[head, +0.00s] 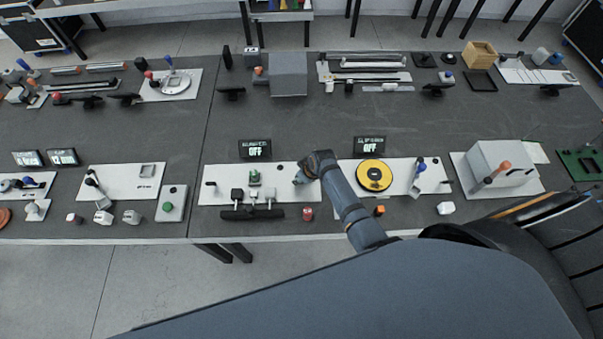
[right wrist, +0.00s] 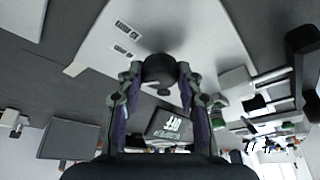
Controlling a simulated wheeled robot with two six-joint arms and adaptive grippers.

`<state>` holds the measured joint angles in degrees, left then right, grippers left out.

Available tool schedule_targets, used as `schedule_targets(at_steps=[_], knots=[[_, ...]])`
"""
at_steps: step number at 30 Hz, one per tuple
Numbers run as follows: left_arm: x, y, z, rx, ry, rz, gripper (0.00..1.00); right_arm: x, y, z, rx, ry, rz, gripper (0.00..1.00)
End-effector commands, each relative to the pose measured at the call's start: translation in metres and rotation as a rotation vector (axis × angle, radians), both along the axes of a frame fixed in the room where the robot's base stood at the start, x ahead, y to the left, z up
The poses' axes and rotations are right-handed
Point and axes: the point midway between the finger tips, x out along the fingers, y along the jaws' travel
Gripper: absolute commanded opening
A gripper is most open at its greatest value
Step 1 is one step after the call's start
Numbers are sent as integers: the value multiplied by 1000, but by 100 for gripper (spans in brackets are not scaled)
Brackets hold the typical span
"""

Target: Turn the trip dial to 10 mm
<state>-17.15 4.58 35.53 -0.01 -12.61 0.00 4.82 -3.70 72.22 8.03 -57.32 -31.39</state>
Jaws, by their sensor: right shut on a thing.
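The black round dial knob (right wrist: 159,71) sits on a pale panel in the right wrist view. My right gripper (right wrist: 159,78) is shut on it, with one finger on each side. In the head view my right gripper (head: 301,178) is at the right end of a white panel (head: 222,194) at the front of the table, and my arm hides the dial there. The dial's scale and setting cannot be read. A black display (head: 255,149) behind that panel reads OFF; a display reading OFF also shows in the right wrist view (right wrist: 168,125). My left gripper is not in view.
A green part (head: 254,177) and several black switches stand on the same panel. A second display (head: 369,146) also reads OFF. To the right is a panel with a yellow disc (head: 374,175) and a blue-tipped lever (head: 419,172). The table's middle is mostly clear.

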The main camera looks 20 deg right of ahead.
Motion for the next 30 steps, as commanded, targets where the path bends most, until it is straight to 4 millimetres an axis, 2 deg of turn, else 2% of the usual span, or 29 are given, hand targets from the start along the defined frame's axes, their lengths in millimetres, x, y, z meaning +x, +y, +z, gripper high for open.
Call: schedule_targets(at_steps=[3,12,30], knots=[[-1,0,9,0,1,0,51,-1,1,2,0,1,-75,5],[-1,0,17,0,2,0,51,-1,1,1,0,1,-206,5],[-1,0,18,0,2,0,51,-1,2,-1,0,1,-244,5]])
